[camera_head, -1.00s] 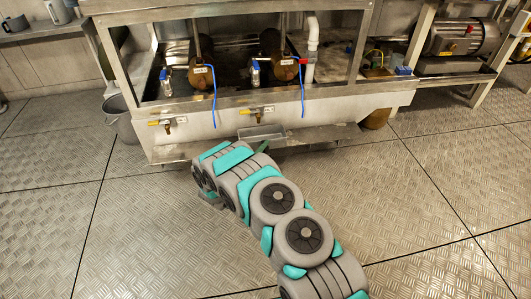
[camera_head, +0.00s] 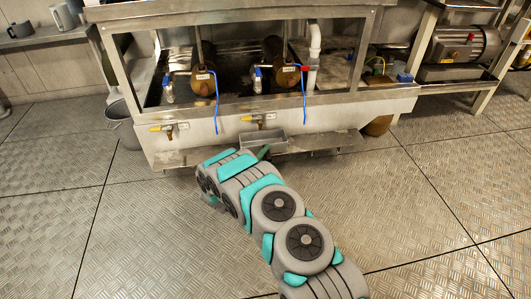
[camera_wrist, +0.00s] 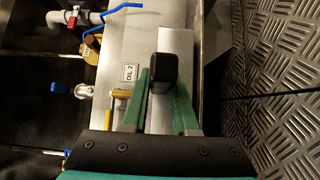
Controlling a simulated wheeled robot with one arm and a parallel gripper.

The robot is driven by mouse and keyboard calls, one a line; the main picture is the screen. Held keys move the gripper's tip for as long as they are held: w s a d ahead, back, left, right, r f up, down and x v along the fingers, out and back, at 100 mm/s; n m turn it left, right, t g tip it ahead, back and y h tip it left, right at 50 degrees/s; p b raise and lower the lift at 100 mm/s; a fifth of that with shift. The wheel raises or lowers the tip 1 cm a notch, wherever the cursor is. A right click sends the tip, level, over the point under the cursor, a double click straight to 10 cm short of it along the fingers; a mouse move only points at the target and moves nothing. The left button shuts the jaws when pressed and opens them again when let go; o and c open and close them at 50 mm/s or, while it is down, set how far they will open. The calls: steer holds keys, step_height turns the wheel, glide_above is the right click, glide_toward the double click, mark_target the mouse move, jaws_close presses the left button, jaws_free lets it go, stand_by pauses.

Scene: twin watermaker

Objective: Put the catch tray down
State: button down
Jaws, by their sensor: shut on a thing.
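The catch tray (camera_head: 263,141) is a shallow grey metal tray in front of the white tank, below the right-hand brass valve (camera_head: 259,120). It is at the low metal ledge (camera_head: 325,143); I cannot tell whether it touches it. My gripper (camera_head: 265,152) is at the tray's near side, mostly hidden by my arm. In the wrist view, my gripper's green fingers (camera_wrist: 163,95) flank a black grip (camera_wrist: 164,68), with pale metal (camera_wrist: 178,38) beyond. The gripper is shut on the tray.
An "OIL 2" label (camera_wrist: 130,73) is on the tank beside the valve. A grey bucket (camera_head: 122,124) stands at the tank's left end. A motor (camera_head: 462,45) sits on a rack at right. The patterned metal floor (camera_head: 420,220) in front is clear.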

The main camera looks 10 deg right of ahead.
steer(key=shift+f, duration=0.45)
steer(key=c, duration=0.6)
jaws_free()
steer(key=v, duration=0.8)
steer(key=shift+p, duration=0.45)
